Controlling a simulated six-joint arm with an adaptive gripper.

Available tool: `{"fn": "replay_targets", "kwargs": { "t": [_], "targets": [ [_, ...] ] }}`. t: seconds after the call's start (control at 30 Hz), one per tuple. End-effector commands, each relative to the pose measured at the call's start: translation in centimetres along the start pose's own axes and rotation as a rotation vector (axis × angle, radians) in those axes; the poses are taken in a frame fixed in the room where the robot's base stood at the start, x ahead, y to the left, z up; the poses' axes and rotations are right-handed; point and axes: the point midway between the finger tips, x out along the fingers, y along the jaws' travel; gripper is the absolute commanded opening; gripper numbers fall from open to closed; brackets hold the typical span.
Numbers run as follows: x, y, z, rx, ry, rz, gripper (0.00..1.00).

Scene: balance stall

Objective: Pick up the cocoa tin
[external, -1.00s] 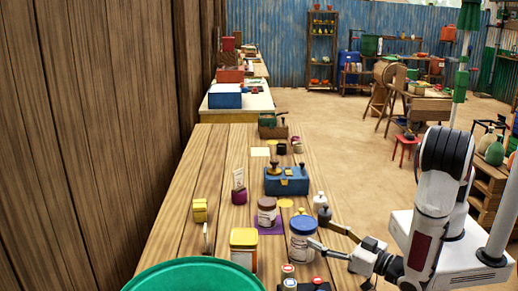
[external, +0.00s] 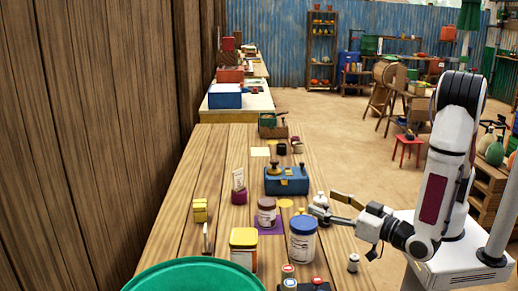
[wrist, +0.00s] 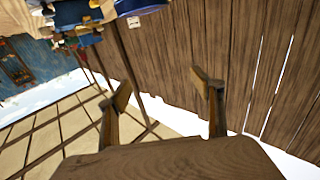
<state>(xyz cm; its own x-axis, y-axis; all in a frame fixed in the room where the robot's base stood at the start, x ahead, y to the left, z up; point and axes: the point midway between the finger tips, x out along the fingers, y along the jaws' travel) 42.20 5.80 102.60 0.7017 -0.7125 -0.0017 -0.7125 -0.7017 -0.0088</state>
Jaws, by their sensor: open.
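A brown jar with a pale label and brown lid (external: 267,212), likely the cocoa tin, stands upright on a purple square (external: 277,227) in the external view. Its label is too small to read. My gripper (external: 325,205) is open and empty to the right of this jar, apart from it in the picture. In the wrist view my open gripper (wrist: 162,88) shows two spread fingers with nothing between them. The brown jar cannot be made out in the wrist view.
A blue-lidded jar (external: 302,243) and a yellow-lidded container (external: 243,250) stand in front of the brown jar. A blue box with a knob (external: 286,182) is behind it. A small white bottle (external: 319,199) is by my fingers. The table's left side (external: 180,220) is mostly clear.

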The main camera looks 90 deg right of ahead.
Motion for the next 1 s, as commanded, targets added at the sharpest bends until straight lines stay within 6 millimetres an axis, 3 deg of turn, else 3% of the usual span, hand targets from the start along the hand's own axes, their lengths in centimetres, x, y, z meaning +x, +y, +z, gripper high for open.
{"fn": "replay_targets", "kwargs": {
  "t": [0.37, 0.7, 1.0],
  "targets": [
    [4.6, -2.8, -0.1, 0.066, -0.028, -0.095, 0.66],
    [10.3, -5.7, -0.9, 0.143, -0.057, -0.237, 0.66],
    [14.7, -7.1, -1.9, 0.188, -0.077, -0.364, 0.66]
  ]
}}
